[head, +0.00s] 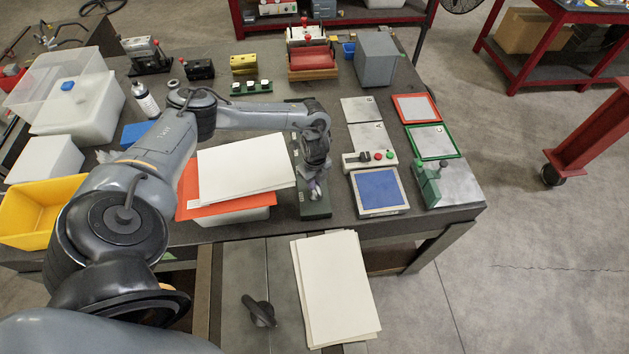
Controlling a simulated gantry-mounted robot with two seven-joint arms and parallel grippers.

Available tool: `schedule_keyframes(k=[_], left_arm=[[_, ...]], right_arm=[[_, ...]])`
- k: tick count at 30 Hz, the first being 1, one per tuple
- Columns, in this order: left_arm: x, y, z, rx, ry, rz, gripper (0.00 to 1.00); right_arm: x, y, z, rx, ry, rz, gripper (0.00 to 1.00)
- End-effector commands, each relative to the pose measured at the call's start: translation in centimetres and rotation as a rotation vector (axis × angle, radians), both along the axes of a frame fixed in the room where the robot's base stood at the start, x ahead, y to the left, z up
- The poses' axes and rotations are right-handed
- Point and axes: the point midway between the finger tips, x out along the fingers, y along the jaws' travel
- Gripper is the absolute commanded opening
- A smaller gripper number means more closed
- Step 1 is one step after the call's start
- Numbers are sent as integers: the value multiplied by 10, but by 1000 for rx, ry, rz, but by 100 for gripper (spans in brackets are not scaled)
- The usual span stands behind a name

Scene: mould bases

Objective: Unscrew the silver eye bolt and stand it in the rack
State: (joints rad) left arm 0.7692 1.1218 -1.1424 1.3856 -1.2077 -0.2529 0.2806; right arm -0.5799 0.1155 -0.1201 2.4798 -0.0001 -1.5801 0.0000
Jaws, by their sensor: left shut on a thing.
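My left gripper (316,188) points down at a dark green base (316,210) near the table's front edge, right of the paper stack. It is shut on a small, light metallic thing, which I take to be the silver eye bolt; the fingers cover most of it. I cannot tell whether its thread is still in the base. I cannot clearly make out the rack; a low green holder with several white-topped pieces (251,87) stands at the back. My right gripper is not in view.
A grey box (376,60) stands behind.

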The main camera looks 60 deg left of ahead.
Motion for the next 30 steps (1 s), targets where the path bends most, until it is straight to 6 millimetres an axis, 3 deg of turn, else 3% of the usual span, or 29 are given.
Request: schedule_keyframes(k=[3, 4, 10, 22, 30], left_arm=[[0, 1, 0, 1, -2, 2, 0], [0, 1, 0, 1, -2, 2, 20], [0, 1, 0, 1, -1, 2, 48], [0, 1, 5, 1, 1, 1, 48], [1, 1, 44, 0, -3, 0, 48]], right_arm=[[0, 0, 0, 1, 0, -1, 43], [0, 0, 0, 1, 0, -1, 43], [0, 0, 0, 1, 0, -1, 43], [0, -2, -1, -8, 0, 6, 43], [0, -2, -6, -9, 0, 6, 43]])
